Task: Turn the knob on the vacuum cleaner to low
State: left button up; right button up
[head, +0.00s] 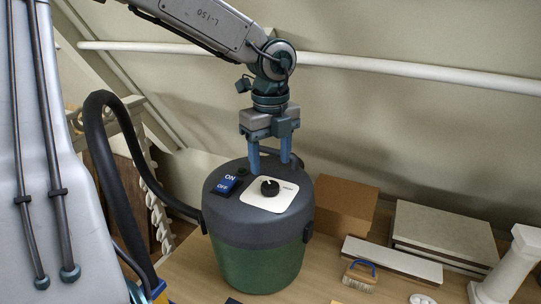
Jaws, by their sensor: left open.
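The vacuum cleaner (258,262) is a round canister with a green body and a dark grey lid, standing upright on a wooden surface. Its black knob (269,188) sits on a white plate (283,199) on top of the lid. The markings by the knob are too small to read. A blue ON/OFF switch (226,184) is left of the plate. My left gripper (270,168) points down with its two blue fingers apart and empty, just behind and above the knob. I cannot tell whether the fingertips touch the lid. My right gripper is not in view.
A black hose (132,150) arches left of the canister. To the right are a cardboard box (345,206), stacked pale slabs (443,232), a white slab (392,259), a brush (360,275) and a white pillar (512,265). A white pipe (420,75) crosses the wall behind.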

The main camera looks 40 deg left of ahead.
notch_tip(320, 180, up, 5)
jog(key=p, duration=0.3)
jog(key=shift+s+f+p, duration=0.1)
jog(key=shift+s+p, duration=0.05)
jog(key=shift+p, duration=0.25)
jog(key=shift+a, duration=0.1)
